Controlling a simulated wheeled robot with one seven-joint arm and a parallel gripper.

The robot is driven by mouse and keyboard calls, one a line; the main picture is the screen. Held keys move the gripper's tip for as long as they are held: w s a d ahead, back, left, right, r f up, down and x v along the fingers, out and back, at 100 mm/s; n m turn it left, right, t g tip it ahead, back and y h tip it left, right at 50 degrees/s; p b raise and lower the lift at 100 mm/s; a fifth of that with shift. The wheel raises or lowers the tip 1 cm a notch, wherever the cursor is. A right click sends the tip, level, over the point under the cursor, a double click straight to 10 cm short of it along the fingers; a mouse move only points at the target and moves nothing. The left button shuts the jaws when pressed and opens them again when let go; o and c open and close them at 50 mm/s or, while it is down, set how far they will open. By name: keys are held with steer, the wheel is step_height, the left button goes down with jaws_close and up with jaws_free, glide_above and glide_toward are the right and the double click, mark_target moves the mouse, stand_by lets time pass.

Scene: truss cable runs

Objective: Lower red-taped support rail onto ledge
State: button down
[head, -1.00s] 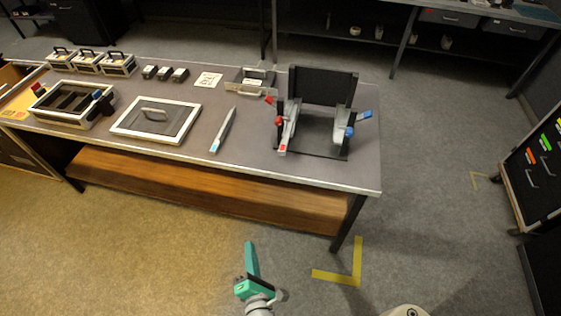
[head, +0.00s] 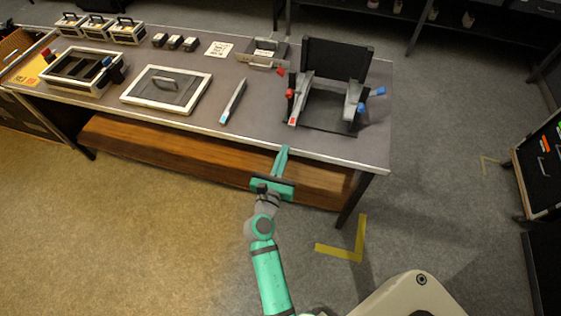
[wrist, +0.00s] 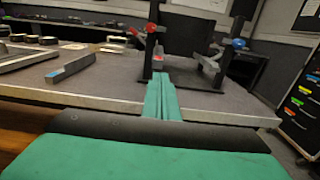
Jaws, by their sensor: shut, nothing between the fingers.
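The red-taped support rail (head: 301,101) is a grey bar on the left side of a dark fixture on the table; its near end carries red tape (head: 292,122). In the wrist view the red tape (wrist: 158,58) shows just beyond my fingertips. I cannot make out the ledge or tell whether the rail rests on it. My gripper (head: 284,149) is teal, shut and empty, at the table's front edge, short of the rail and apart from it. In the wrist view its fingers (wrist: 160,80) lie together, pointing at the fixture.
The fixture has an upright black panel (head: 336,61), red knobs (head: 289,93) and blue knobs (head: 361,107). A loose blue-tipped bar (head: 233,102) and a framed lid (head: 167,89) lie to the left. The table's front edge (head: 250,139) is close to my gripper.

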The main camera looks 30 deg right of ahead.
mark_target(292, 127)
steer(key=x, duration=0.8)
steer(key=shift+w, duration=0.1)
